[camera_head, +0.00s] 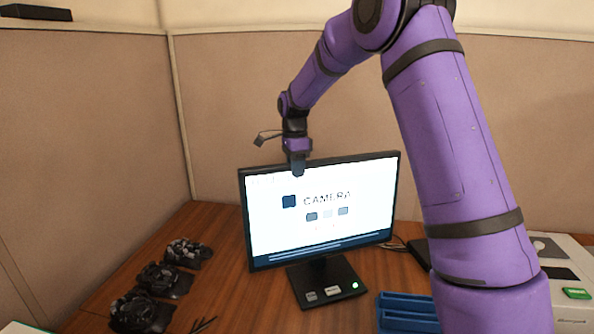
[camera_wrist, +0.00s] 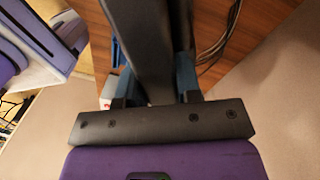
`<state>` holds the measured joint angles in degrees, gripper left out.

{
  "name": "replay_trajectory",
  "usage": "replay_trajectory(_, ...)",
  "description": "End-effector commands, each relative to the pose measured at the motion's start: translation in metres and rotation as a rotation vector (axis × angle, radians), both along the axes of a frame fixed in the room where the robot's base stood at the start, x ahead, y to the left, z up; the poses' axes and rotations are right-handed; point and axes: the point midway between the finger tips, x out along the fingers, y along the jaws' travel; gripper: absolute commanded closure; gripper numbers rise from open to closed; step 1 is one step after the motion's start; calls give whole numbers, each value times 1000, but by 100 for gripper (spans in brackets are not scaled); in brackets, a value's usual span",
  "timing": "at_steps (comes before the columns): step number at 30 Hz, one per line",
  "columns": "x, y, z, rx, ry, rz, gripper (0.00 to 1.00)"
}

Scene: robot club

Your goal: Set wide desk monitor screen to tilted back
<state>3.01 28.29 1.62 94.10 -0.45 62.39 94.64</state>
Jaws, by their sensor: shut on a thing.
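The wide desk monitor (camera_head: 270,220) stands on the wooden desk, its lit white screen showing the word CAMERA and facing the head camera. Its dark stand base (camera_head: 318,287) rests flat on the desk. My gripper (camera_head: 297,170) reaches down from above onto the top edge of the screen, left of the edge's middle. In the wrist view, the dark monitor (camera_wrist: 150,45) runs between the two fingers of my gripper (camera_wrist: 153,75), which are shut on it. The exact tilt of the screen is hard to judge.
Several black parts (camera_head: 165,280) lie in a row on the desk at left. A blue tray (camera_head: 405,312) stands right of the monitor base. A white box (camera_head: 570,300) is at the far right. Cubicle walls (camera_head: 230,110) close off the back and left.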

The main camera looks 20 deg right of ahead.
Motion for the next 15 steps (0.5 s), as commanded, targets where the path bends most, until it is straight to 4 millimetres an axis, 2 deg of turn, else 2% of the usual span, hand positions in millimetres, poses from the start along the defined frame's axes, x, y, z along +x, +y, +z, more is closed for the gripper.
replay_trajectory(7, 27, -3, 0, 14, 140, 0, 100)
replay_trajectory(15, 46, -5, 0, 16, 154, -2, 100)
